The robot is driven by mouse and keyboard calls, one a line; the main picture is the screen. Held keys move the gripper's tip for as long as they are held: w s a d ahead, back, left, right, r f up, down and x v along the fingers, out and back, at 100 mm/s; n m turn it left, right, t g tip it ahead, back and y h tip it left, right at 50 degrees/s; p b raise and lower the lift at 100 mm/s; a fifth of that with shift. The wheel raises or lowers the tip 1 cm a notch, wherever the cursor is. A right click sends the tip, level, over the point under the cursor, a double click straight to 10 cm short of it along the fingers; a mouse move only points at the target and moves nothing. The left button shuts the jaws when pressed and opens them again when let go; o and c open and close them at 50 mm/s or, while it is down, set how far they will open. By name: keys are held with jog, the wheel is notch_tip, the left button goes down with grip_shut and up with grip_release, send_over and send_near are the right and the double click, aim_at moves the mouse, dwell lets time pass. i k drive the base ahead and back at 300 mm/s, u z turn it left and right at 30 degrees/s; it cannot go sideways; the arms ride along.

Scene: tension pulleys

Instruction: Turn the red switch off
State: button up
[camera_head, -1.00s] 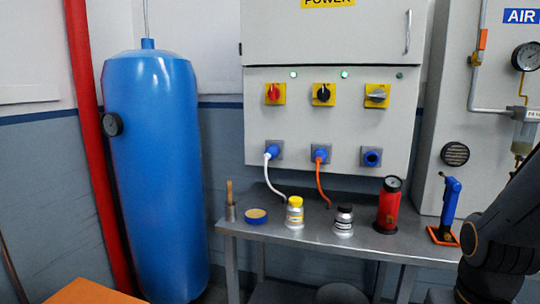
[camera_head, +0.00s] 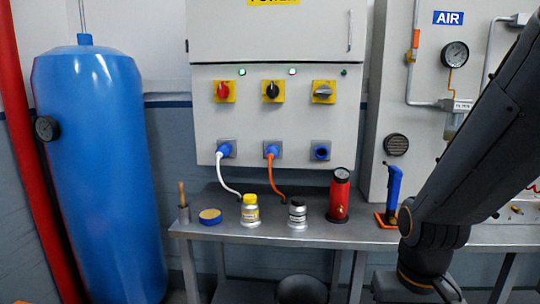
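The red switch (camera_head: 222,91) is a red rotary knob on a yellow square plate, at the left of a row of three on the grey power cabinet (camera_head: 208,123). Its knob looks close to upright. A green lamp (camera_head: 242,72) is lit above and to its right. Beside it are a black switch (camera_head: 272,90) and a grey switch (camera_head: 323,91) on like plates. My dark arm stands at the right of the view, well apart from the switch. I cannot make out the gripper's fingers; its end appears to lie below the bottom edge.
A metal table below the cabinet holds a yellow-capped bottle (camera_head: 250,211), a dark-capped bottle (camera_head: 297,213), a red cylinder (camera_head: 340,196) and a blue-handled tool (camera_head: 393,190). White (camera_head: 228,184) and orange (camera_head: 275,179) cables hang from the sockets. A blue tank (camera_head: 100,170) stands left.

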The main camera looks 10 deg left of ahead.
aim_at(223, 91)
jog(key=u, duration=0.35)
jog(key=k, duration=0.4)
jog(key=u, duration=1.25)
jog(key=i, duration=0.9)
jog(key=z, duration=0.75)
jog(key=i, duration=0.45)
jog(key=z, duration=0.25)
